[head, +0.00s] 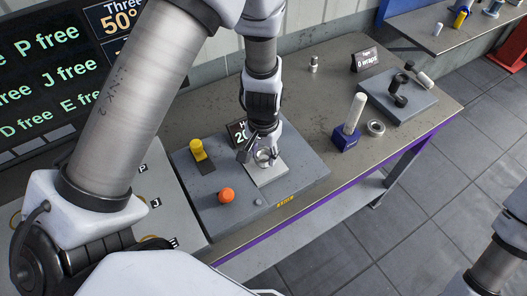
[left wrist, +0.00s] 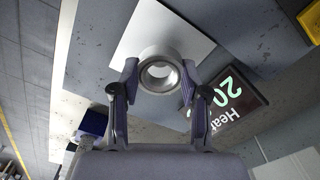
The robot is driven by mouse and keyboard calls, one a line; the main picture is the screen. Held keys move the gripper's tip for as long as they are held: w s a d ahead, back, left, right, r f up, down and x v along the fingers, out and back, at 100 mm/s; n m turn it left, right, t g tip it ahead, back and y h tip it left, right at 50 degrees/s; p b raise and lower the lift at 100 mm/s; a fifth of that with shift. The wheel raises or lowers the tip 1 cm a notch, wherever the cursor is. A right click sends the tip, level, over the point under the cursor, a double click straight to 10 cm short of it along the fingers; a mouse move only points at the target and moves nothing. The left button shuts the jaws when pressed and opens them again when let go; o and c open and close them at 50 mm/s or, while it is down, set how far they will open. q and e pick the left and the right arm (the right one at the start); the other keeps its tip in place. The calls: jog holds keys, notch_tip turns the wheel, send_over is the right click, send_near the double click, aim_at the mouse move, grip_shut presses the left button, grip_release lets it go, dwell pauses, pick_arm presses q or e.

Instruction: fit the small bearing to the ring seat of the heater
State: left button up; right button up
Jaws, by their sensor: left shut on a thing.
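My left gripper (head: 262,150) is shut on a small silver bearing (head: 265,157). In the left wrist view the bearing (left wrist: 160,72) sits between the two fingertips (left wrist: 160,80), its ring facing the camera. The heater (head: 307,170) is a flat grey box with a pale plate (head: 268,176), a yellow part (head: 198,149), an orange knob (head: 226,195) and a small display (head: 237,131). The bearing is over the pale plate (left wrist: 165,22); I cannot tell whether it touches. The ring seat itself is not clear, hidden by bearing and fingers. My right gripper is not in view.
Right of the heater, a blue block (head: 345,140) holds a white post, with another bearing ring (head: 376,128) beside it. Farther back, a grey board (head: 398,105) carries dark shaft parts. A small metal cylinder (head: 314,64) stands near the wall. Bare bench lies between.

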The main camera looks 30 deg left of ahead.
pick_arm(q)
jog(key=shift+f+b, duration=1.05)
jog(key=shift+f, duration=0.2)
jog(key=o, duration=1.4)
jog(key=shift+c, duration=0.2)
jog(key=shift+r, duration=0.1)
notch_tip(320, 180, up, 12)
